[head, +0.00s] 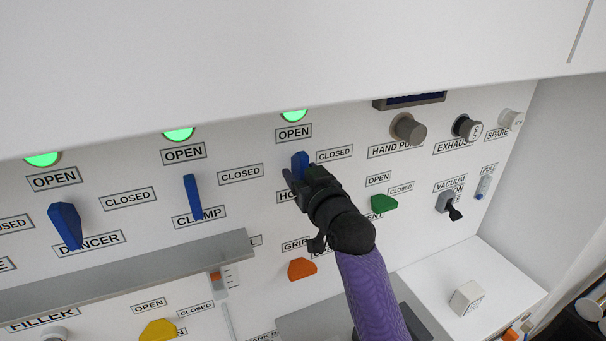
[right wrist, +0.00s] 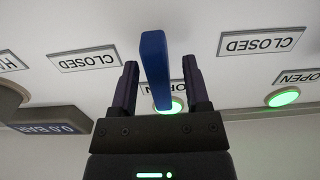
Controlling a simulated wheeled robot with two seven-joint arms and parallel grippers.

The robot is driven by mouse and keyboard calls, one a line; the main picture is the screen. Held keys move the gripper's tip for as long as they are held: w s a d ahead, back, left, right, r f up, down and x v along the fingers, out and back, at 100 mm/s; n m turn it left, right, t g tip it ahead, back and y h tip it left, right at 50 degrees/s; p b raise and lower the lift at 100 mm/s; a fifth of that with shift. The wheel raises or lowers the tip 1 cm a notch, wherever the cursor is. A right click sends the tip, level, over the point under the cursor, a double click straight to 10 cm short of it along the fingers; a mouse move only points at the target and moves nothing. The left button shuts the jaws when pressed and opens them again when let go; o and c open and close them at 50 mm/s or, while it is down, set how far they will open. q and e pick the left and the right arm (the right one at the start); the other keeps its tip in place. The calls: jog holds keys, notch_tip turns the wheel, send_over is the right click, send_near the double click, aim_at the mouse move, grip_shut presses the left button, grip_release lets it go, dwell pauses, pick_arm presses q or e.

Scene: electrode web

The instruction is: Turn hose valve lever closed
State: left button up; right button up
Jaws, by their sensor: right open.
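The hose valve lever (head: 299,164) is a blue handle on the white panel. It points up toward its OPEN label (head: 293,133), with a CLOSED label (head: 334,154) to its right. Its name label is mostly hidden behind my right gripper. My right gripper (head: 292,177) is at the lever, its arm coming up from below. In the right wrist view the blue lever (right wrist: 155,70) stands between the two open fingers of the gripper (right wrist: 160,85), with a gap on each side. A green lamp (head: 293,115) glows above the lever. My left gripper is not in view.
Blue clamp (head: 192,196) and dancer (head: 65,225) levers are to the left. A green lever (head: 384,203) is close on the right and an orange one (head: 301,268) below. A grey ledge (head: 130,276) sticks out at lower left. Knobs (head: 408,129) are at upper right.

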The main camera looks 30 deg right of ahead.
grip_shut()
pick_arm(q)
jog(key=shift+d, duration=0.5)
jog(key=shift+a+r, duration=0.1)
